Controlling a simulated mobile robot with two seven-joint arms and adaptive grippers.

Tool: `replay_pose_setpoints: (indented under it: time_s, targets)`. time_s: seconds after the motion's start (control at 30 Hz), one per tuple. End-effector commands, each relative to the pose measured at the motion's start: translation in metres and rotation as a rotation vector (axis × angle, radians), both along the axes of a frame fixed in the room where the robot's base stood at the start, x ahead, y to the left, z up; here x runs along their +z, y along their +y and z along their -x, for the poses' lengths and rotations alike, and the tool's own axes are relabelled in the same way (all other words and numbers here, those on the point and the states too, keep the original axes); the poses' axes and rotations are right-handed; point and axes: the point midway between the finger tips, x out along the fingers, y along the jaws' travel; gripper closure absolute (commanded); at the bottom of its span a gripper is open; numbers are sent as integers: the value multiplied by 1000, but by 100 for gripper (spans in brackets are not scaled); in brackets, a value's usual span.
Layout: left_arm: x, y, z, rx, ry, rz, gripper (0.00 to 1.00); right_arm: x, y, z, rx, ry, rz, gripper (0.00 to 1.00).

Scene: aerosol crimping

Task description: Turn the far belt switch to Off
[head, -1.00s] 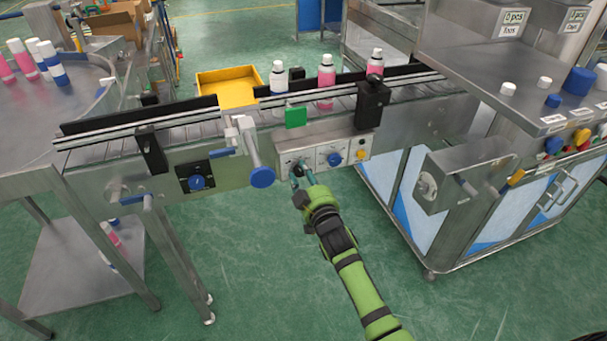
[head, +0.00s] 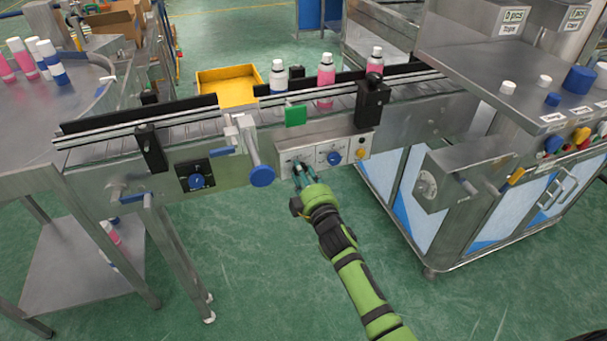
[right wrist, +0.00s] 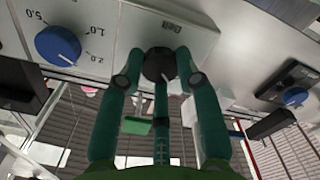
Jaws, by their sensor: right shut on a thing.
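A grey control box (head: 347,141) on the front of the conveyor carries a black switch knob (right wrist: 158,64) and a blue dial (head: 334,158). My right gripper (head: 302,172) is at the box's left part, in front of the black knob, and mostly hides it in the head view. In the right wrist view, the fingers of the right gripper (right wrist: 161,76) are closed around the black knob. My left gripper is not in view.
A blue knob on a black plate (head: 197,182) sits farther left on the conveyor side. A blue-ended handle (head: 262,176) sticks out left of my gripper. Several bottles stand on the belt, including a pink one (head: 326,82). A steel cabinet (head: 470,180) stands at the right.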

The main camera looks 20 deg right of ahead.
Motion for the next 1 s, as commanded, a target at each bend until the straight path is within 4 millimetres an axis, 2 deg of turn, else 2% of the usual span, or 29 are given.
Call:
replay_pose_setpoints:
  time_s: [0.03, 0.3, 0.33, 0.37, 0.4, 0.77, 0.87, 1.0]
  targets:
    - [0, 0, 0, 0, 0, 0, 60, 9, 4, -2, 10, -21, -1, 98]
    - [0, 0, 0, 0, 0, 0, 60, 9, 5, -2, 10, -21, -2, 98]
    - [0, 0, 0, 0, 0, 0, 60, 9, 5, -2, 10, -21, -2, 58]
    - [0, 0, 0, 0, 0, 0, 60, 9, 5, -2, 10, -20, -2, 46]
    - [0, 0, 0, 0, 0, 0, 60, 8, 4, -2, 9, -19, -3, 42]
    - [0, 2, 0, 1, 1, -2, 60, 2, 2, 2, 4, -7, 0, 42]
    - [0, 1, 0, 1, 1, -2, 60, 2, 1, 11, 4, -6, 0, 42]
    - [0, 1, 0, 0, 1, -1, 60, 1, 1, 35, 5, -4, 0, 42]
